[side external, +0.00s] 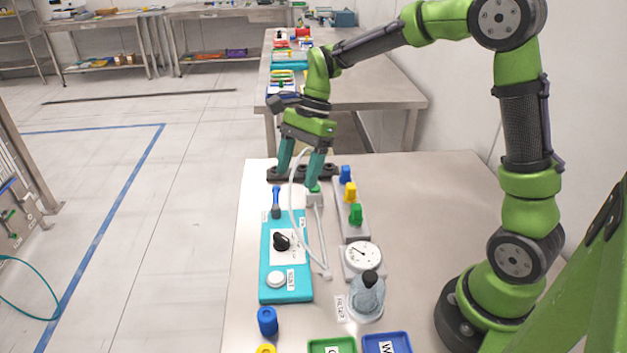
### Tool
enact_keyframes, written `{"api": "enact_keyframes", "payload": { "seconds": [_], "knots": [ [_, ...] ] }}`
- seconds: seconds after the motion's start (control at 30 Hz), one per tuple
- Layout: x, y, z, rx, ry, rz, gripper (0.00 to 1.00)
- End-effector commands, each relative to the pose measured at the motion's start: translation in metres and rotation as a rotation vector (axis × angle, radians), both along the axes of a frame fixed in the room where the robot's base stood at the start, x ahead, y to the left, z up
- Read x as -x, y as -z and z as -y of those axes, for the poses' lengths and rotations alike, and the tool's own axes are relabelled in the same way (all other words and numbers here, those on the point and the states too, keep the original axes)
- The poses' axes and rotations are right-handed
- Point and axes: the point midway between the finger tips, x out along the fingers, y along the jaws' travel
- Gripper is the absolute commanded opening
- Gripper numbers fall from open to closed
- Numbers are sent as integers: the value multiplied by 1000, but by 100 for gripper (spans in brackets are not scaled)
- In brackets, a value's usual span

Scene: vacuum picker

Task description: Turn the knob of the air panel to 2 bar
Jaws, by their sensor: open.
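The air panel (268,262) is a teal plate lying on the table in front of my arm. Its black knob (282,241) sits on a white dial plate; the dial markings are too small to read. A round white button (276,280) is at the panel's near end. A blue-handled part (276,200) stands at its far end. My gripper (298,176) points down with teal fingers spread apart and nothing visible between them. It is beyond the panel's far end, apart from the knob. A white dial gauge (360,256) stands right of the panel; its reading is unclear.
A rack (355,231) with blue, yellow and green pieces stands behind the gauge. A black strip (333,172) lies near my fingers. A white hose (292,215) hangs over the panel. A grey flask (367,297), blue cylinder (267,321), green tray (331,345) and blue tray (397,344) are nearer.

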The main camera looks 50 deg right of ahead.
Motion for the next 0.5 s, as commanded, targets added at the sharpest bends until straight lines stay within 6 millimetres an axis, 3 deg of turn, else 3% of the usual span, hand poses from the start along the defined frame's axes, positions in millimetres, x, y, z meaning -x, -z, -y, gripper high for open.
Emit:
{"api": "enact_keyframes", "payload": {
  "seconds": [0.5],
  "knots": [
    [1,103,-43,0,-4,-3,68]
  ]
}}
